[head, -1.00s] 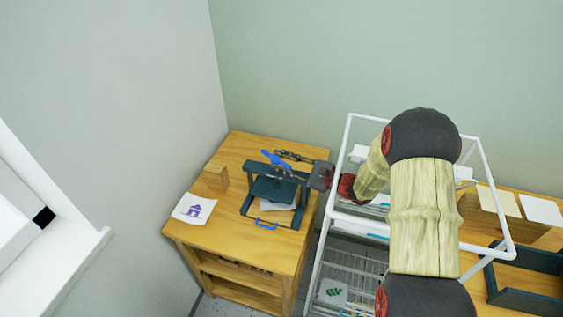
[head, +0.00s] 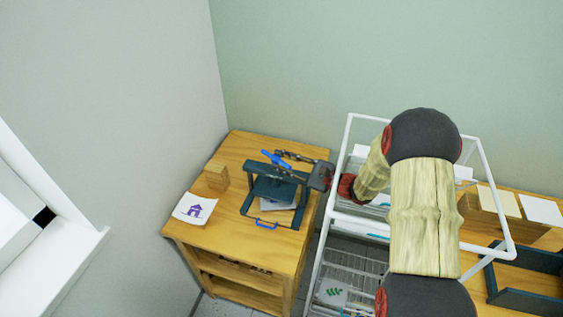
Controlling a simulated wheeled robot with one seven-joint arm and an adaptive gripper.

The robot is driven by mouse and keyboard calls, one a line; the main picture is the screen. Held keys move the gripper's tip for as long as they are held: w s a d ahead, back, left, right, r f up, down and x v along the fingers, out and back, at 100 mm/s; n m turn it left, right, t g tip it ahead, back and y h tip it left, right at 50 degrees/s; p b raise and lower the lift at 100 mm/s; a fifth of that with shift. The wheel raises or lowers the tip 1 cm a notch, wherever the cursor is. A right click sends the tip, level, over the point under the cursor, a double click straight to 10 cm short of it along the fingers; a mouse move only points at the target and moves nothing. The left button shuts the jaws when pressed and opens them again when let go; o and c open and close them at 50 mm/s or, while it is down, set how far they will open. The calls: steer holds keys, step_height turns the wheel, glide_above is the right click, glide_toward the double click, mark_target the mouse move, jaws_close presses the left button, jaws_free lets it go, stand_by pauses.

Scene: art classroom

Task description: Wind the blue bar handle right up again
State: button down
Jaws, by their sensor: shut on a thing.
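The blue bar handle (head: 270,157) sits on top of a small dark teal press (head: 247,203) on the wooden cabinet. It lies slantwise, its far left end showing clear. The press's dark plate (head: 272,188) is under the top beam, with a gap below it. A pale sheet (head: 278,203) lies under the plate on the press bed. My gripper (head: 290,163) reaches in from the right at the top of the press and is shut on the handle. The exact contact is small and partly hidden by the fingers.
A wooden block (head: 216,176) and a card with a purple house (head: 192,208) lie left of the press. A blue pull (head: 267,225) is at its front. A white wire rack (head: 345,219) stands close on the right, under my arm. The wall is behind.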

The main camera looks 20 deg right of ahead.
steer(key=shift+d, duration=0.1)
steer(key=c, duration=1.6)
jaws_free()
steer(key=shift+o, duration=0.9)
steer(key=v, duration=1.2)
steer(key=shift+c, duration=0.7)
